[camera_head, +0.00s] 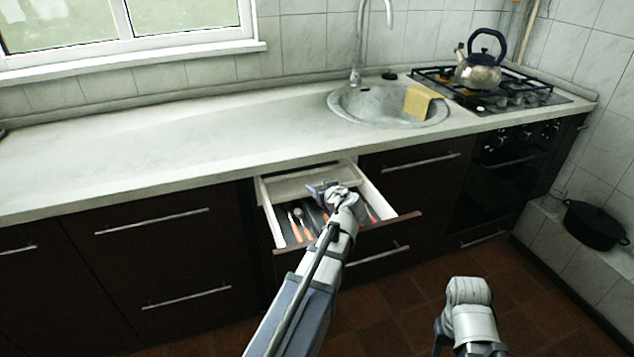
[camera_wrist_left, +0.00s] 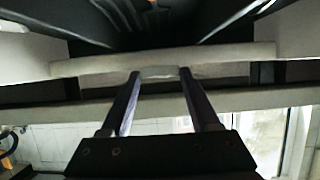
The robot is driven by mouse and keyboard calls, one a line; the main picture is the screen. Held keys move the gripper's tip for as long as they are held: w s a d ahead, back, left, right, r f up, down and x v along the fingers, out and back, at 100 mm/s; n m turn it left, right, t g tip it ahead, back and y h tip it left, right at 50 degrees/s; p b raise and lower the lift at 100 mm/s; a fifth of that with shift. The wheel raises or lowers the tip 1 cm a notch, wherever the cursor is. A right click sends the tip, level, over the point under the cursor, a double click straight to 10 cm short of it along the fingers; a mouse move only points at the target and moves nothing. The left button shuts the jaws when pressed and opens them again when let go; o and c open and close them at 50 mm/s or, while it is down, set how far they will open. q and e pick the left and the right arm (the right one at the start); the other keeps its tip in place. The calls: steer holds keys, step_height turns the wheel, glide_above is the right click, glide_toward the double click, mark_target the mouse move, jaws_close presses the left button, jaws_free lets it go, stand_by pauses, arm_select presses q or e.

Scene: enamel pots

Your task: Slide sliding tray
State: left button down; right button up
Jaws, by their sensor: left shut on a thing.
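The sliding tray (camera_head: 292,187) is a pale shallow tray at the back of an open drawer (camera_head: 270,222) under the counter. My left gripper (camera_head: 322,188) reaches into the drawer from the front and is at the tray's front edge. In the left wrist view, the tray's pale edge (camera_wrist_left: 90,66) runs across the picture, and the fingers of my left gripper (camera_wrist_left: 160,74) are shut on its middle part. My forearm hides part of the drawer and the tray's right part. My right gripper is not in view; only a part of my right arm shows at the bottom right.
Orange-handled cutlery (camera_head: 296,228) lies in the front part of the drawer. The worktop (camera_head: 130,150) above is mostly bare.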

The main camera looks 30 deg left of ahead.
arm_select(q)
steer(key=shift+c, duration=0.6)
jaws_free()
steer(key=shift+r, duration=0.1)
step_height(320, 180, up, 10)
steer(key=p, duration=1)
steer(key=shift+w, duration=0.1)
